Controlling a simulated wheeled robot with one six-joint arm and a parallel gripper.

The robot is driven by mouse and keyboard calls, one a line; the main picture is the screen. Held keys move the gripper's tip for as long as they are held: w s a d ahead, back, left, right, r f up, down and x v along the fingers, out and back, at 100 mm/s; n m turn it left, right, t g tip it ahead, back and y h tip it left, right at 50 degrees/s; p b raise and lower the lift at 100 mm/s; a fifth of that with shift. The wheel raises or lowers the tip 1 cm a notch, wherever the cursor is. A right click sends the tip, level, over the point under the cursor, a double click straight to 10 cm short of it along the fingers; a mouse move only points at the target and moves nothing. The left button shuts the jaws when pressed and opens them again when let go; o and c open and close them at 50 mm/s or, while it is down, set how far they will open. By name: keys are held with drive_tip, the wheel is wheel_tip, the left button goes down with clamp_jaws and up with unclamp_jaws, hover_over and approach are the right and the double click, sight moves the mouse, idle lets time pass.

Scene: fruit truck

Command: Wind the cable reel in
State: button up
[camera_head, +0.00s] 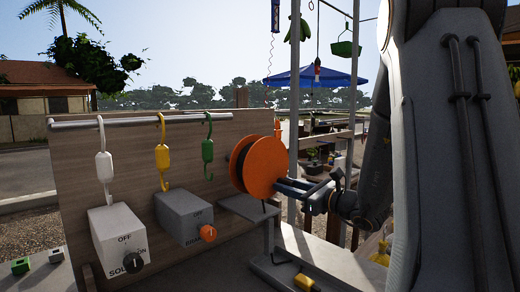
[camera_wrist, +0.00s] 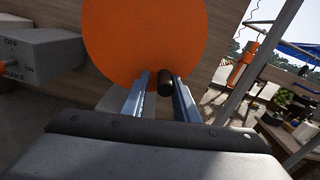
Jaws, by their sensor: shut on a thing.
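The cable reel (camera_head: 262,165) has an orange disc face and a dark drum behind it, and stands in front of the wooden panel. In the wrist view its orange face (camera_wrist: 145,35) fills the upper middle. My gripper (camera_head: 284,187) is at the right side of the reel face. In the wrist view my gripper (camera_wrist: 160,85) has its fingers on either side of a short dark handle (camera_wrist: 165,80) that sticks out from the disc, and is shut on it. A grey box (camera_head: 184,216) with an orange-marked knob and the word OFF stands left of the reel. Any wound cable is mostly hidden.
A white box (camera_head: 117,245) with a dark knob stands further left. White (camera_head: 104,165), yellow (camera_head: 162,158) and green (camera_head: 207,150) hooks hang from a rail (camera_head: 150,120). A yellow piece (camera_head: 303,282) lies below the reel. A metal post (camera_head: 293,120) rises behind my gripper.

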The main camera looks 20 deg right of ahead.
drive_tip(key=shift+c, duration=1.3)
drive_tip(key=shift+s+a+f+b, duration=0.25)
drive_tip(key=shift+a, duration=0.25)
drive_tip(key=shift+s+a+f+b, duration=0.2)
drive_tip(key=shift+a+f+b, duration=0.05)
drive_tip(key=shift+a, duration=0.35)
drive_tip(key=shift+s+a+f, duration=0.1)
drive_tip(key=shift+s+a, duration=0.15)
drive_tip(key=shift+a, duration=0.25)
drive_tip(key=shift+s+a+f, duration=0.1)
drive_tip(key=shift+s+a, duration=0.1)
drive_tip(key=shift+a, duration=0.25)
